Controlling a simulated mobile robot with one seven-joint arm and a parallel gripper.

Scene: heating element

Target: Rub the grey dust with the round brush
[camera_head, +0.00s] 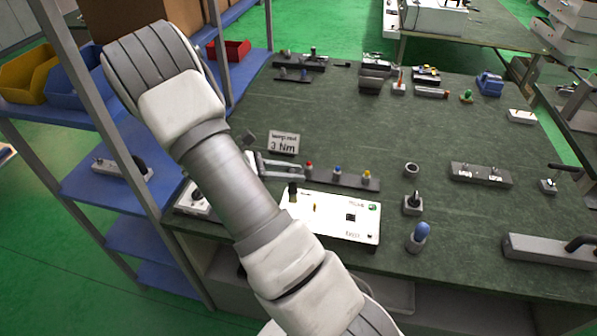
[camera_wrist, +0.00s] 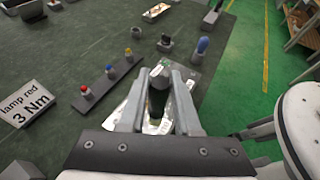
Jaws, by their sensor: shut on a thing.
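In the wrist view my gripper (camera_wrist: 160,84) is shut on a dark, roughly cylindrical piece with a grey faceted top, which looks like the round brush (camera_wrist: 158,76). It is held over or close to the white panel (camera_wrist: 191,78). In the head view my arm hides most of the gripper, and a black upright cylinder, probably the same brush (camera_head: 293,190), shows at the left part of the white panel (camera_head: 335,227). I cannot tell whether the brush touches the panel. I cannot make out the grey dust; the fingers and arm cover part of the panel.
A strip with red, blue and yellow knobs (camera_head: 340,181) lies behind the panel, beside a "3 Nm" sign (camera_head: 284,143). An empty-looking ring (camera_head: 411,169), a black-topped block (camera_head: 412,205) and a blue-topped cylinder (camera_head: 419,237) stand right. The bench middle is clear.

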